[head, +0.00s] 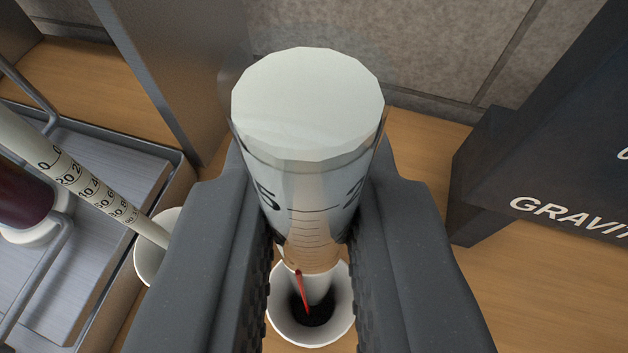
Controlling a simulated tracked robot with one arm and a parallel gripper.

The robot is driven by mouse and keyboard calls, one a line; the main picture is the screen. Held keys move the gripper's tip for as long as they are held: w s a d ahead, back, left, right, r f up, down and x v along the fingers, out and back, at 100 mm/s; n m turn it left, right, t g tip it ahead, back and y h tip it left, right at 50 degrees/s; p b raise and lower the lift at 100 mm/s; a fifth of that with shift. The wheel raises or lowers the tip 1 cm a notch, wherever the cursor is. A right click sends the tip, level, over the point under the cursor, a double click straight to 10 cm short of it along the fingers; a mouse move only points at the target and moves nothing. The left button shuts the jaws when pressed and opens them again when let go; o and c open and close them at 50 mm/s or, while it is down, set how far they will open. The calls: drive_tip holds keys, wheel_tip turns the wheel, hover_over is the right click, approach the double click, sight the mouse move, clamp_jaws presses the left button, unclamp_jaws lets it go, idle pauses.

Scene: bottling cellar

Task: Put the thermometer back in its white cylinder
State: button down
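My gripper (312,262) is shut on an upright glass tube, which I take for the thermometer (303,165). It has a pale round top facing the camera, a white scale with black marks and a thin red line near its lower part. A white cylinder (275,321) with a dark inside stands directly below, between the fingers. The tube's lower end overlaps its mouth in this view. I cannot tell whether the tip is above the rim or inside. A second white cylinder (150,262) at left is partly hidden by the left finger.
A slim rod with a number scale (85,187) slants into the left cylinder. A grey metal tray (100,160) holds a dark red object (22,195). A dark block lettered "GRAVIT" (545,170) stands at right. A grey panel (170,70) rises behind.

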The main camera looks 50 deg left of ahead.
drive_tip(key=c, duration=1.3)
unclamp_jaws()
drive_tip(key=v, duration=1.3)
drive_tip(key=shift+s+d+p, duration=0.25)
drive_tip(key=shift+d+p, duration=0.05)
drive_tip(key=shift+p, duration=0.05)
drive_tip(key=shift+r, duration=0.1)
